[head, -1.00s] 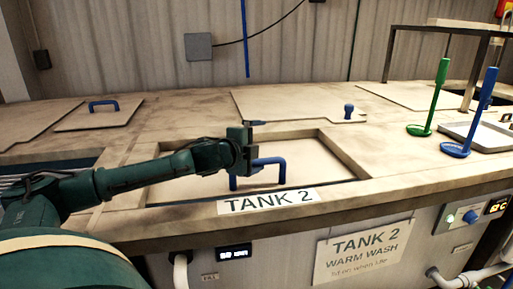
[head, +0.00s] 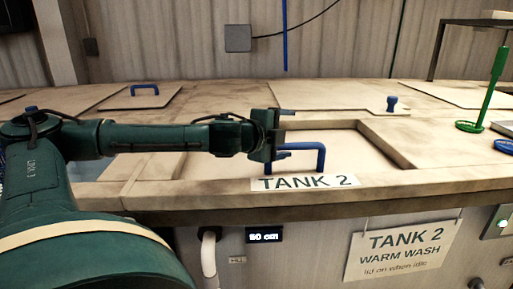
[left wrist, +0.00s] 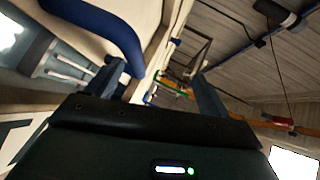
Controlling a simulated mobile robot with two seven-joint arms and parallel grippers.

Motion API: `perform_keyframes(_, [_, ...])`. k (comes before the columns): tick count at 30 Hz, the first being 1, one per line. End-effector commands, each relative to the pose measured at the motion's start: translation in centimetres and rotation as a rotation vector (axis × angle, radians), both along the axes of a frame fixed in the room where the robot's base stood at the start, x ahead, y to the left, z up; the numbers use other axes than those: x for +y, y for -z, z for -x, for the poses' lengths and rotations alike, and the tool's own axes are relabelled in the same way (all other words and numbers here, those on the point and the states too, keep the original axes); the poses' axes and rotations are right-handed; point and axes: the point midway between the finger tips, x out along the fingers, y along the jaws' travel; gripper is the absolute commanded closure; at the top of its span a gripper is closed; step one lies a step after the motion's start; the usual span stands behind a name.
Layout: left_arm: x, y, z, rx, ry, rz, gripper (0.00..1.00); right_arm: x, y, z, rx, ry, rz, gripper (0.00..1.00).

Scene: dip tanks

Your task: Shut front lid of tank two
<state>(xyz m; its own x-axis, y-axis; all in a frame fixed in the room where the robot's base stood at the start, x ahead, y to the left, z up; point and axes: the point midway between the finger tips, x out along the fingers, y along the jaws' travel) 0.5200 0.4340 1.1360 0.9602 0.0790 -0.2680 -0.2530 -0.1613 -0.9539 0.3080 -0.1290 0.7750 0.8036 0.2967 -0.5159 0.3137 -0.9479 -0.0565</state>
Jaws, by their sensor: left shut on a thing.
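The front lid of tank two (head: 362,152) is a pale beige panel lying flat within the counter's recessed frame, behind the "TANK 2" label (head: 304,183). Its blue bar handle (head: 308,146) stands up near the front edge. My left gripper (head: 290,132) is at the handle's left end, with its lower finger at the bar and its upper finger above it. It is shut on the handle, though the exact contact is hard to see. In the left wrist view the blue handle (left wrist: 112,30) curves beside one finger. My right gripper is not in view.
A rear lid with a blue knob (head: 391,104) lies behind. Another lid with a blue handle (head: 144,88) is at the back left. A green upright tool (head: 490,85) stands at the right. A "TANK 2 WARM WASH" sign (head: 402,249) hangs on the front panel.

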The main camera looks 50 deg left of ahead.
Motion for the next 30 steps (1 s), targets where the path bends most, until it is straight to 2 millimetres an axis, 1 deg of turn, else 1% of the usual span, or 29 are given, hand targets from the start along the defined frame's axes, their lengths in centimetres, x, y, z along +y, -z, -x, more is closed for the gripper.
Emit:
perform_keyframes(1, [0.5,-1.6,0.2,-0.037,-0.009,-0.03,0.39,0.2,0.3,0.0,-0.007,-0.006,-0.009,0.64])
perform_keyframes(2, [0.5,-1.7,0.4,-0.038,-0.009,-0.031,0.42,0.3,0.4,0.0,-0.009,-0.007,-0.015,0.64])
perform_keyframes(3, [0.5,-1.7,0.6,-0.038,-0.008,-0.029,0.59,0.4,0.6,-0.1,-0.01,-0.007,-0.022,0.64])
perform_keyframes(10, [0.2,-1.4,2.3,-0.028,-0.008,-0.022,0.59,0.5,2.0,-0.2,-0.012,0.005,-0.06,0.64])
perform_keyframes(14, [0.0,-1.8,3.2,-0.027,-0.005,-0.02,0.59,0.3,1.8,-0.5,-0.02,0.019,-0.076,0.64])
perform_keyframes(21, [-0.2,-1.8,4.9,-0.024,-0.007,-0.015,0.59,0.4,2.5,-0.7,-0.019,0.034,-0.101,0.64])
perform_keyframes(30, [-0.4,-2.1,7.0,-0.023,-0.005,-0.015,0.59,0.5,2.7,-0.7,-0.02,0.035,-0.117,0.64])
